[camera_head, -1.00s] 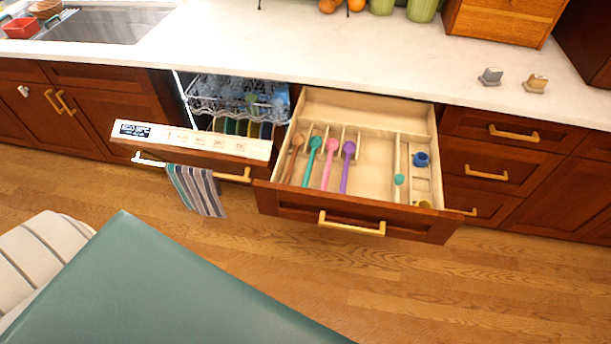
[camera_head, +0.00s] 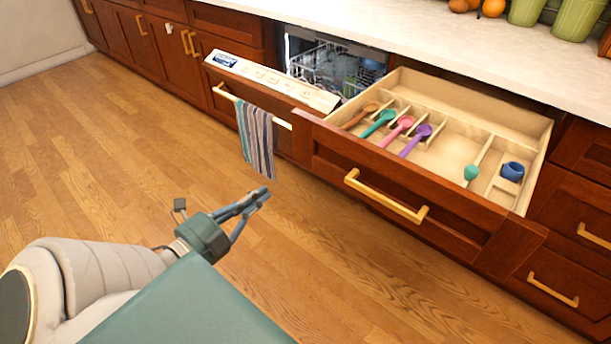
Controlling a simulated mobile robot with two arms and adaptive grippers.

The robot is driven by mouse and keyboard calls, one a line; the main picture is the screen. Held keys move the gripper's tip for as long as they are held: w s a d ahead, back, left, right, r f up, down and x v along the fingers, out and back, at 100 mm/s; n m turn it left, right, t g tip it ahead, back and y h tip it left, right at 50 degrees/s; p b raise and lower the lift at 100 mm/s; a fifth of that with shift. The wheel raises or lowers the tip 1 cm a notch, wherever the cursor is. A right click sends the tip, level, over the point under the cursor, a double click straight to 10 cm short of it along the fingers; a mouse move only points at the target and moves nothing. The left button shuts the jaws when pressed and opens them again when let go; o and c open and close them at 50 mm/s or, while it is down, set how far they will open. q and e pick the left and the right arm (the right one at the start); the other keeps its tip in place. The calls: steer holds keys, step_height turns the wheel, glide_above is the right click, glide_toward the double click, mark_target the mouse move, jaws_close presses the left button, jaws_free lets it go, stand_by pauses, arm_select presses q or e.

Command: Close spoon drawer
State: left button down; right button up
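The spoon drawer (camera_head: 330,160) is pulled well out from the cabinet, with a dark red wooden front and a gold bar handle (camera_head: 386,197). Inside its pale wooden tray lie several spoons, among them a brown one (camera_head: 359,117), a teal one (camera_head: 378,124), a pink one (camera_head: 395,132) and a purple one (camera_head: 415,141). My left gripper (camera_head: 257,198) is in front of the drawer, to the left of the handle and apart from it, over the floor. It holds nothing that I can see; its fingers look close together, and the gap is unclear. My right gripper is not in view.
Left of the drawer, the dishwasher door (camera_head: 272,84) is partly open, with a striped towel (camera_head: 256,140) hanging from its handle. The wooden floor (camera_head: 110,150) is clear in front.

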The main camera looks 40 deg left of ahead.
arm_select(q)
step_height(320, 180, up, 2)
steer(key=d+m, duration=0.1)
steer(key=d, duration=0.1)
steer(key=b, duration=0.1)
glide_toward(312, 155)
steer(key=shift+t+h, duration=0.3)
steer(key=shift+h, duration=0.1)
steer(key=w, duration=0.6)
steer(key=shift+f, duration=0.15)
steer(key=shift+w, duration=0.55)
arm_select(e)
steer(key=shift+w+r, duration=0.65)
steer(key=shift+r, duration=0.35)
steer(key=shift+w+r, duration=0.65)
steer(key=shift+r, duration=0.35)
